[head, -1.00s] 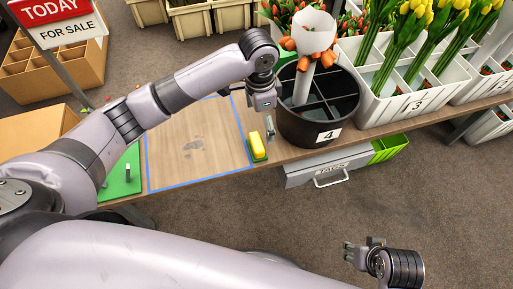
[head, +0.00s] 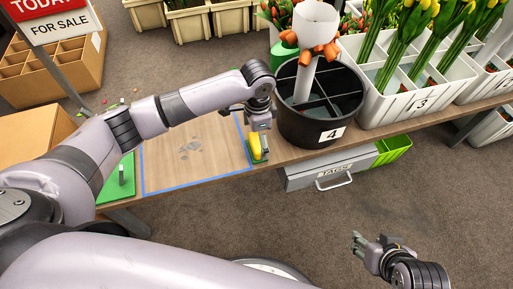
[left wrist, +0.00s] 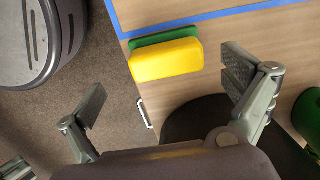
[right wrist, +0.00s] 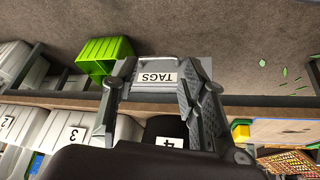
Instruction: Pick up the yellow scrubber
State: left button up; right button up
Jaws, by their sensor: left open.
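The yellow scrubber (head: 254,150) with a green pad lies on the wooden table near its front edge, just right of the blue-taped area. It shows fully in the left wrist view (left wrist: 167,60) and partly at the right of the right wrist view (right wrist: 240,132). My left gripper (head: 260,143) is over the scrubber and partly covers it in the head view. In the left wrist view the jaws (left wrist: 165,80) are wide apart with the scrubber in line with the gap, nothing held. My right gripper (head: 366,242) is open and empty, over the floor before the table.
The black bucket (head: 300,130) marked 4 stands close right of the scrubber. White crates (head: 405,108) of tulips stand farther right. A grey TAGS drawer (head: 330,168) is below the table edge. A green board (head: 118,178) lies at the table's left.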

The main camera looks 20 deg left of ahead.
aim_at(256, 141)
pick_arm(q)
jog(key=shift+f, duration=0.3)
jog(key=f, duration=0.1)
jog(key=f+b, duration=0.1)
jog(key=f, duration=0.1)
jog(key=f+b, duration=0.1)
jog(key=shift+w+a+f, duration=0.25)
jog(key=shift+w, duration=0.05)
jog(key=shift+f, duration=0.1)
pick_arm(e)
jog(key=w+a+r+t+y, duration=0.1)
jog(key=w+a+r+t, duration=0.2)
jog(key=w+r+t, duration=0.3)
jog(key=w+r, duration=0.1)
jog(key=w, duration=0.3)
jog(key=shift+a+t+y, duration=0.4)
pick_arm(q)
jog(key=shift+c, duration=0.5)
pick_arm(e)
jog(key=shift+w, duration=0.1)
pick_arm(q)
jog(key=c, duration=1.2)
jog(key=shift+o, duration=0.2)
